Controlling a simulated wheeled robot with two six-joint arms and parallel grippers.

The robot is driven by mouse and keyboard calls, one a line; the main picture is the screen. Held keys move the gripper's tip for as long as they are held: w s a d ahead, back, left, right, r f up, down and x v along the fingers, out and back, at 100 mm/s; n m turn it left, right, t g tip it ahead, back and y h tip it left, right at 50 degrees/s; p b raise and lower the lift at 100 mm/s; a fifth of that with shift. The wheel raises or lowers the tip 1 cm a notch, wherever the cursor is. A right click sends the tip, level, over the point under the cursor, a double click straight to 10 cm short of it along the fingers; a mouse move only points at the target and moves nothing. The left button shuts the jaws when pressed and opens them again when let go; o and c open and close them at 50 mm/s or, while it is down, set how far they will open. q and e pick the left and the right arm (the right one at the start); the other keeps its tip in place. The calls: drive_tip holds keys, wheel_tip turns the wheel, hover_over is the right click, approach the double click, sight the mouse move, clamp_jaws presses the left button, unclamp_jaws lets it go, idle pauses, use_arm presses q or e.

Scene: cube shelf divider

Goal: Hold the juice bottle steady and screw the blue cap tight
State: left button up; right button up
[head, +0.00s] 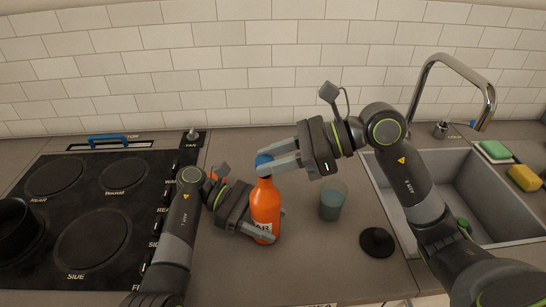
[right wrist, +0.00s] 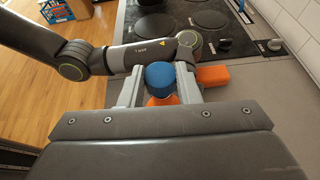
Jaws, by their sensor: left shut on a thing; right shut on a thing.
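The orange juice bottle (head: 265,203) stands upright on the grey counter, left of the sink. My left gripper (head: 262,227) is shut around its lower body, coming from the left. The blue cap (head: 264,161) is at the top of the bottle's neck. My right gripper (head: 268,158) is shut on the cap, coming from the right. In the right wrist view the blue cap (right wrist: 160,75) sits between the two fingers, with the orange bottle (right wrist: 162,100) below it. The threads are hidden, so how tightly the cap sits cannot be told.
A glass with bluish contents (head: 332,202) stands just right of the bottle. A dark round object (head: 377,242) lies near the sink (head: 485,195) and its tall faucet (head: 452,62). A black stove (head: 92,215) is at the left. A tiled wall closes the back.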

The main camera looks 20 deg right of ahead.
sight(272, 185)
drive_tip(key=shift+f, duration=1.45)
drive_tip(key=shift+a+f, duration=0.1)
drive_tip(key=shift+f, duration=0.2)
drive_tip(key=o, duration=1)
drive_tip(key=shift+f, duration=0.15)
drive_tip(key=v, duration=0.4)
drive_tip(key=shift+s, duration=0.15)
drive_tip(key=shift+s+d, duration=0.1)
drive_tip(key=shift+d, duration=0.25)
drive_tip(key=shift+d+r, duration=0.1)
drive_tip(key=shift+r, duration=0.35)
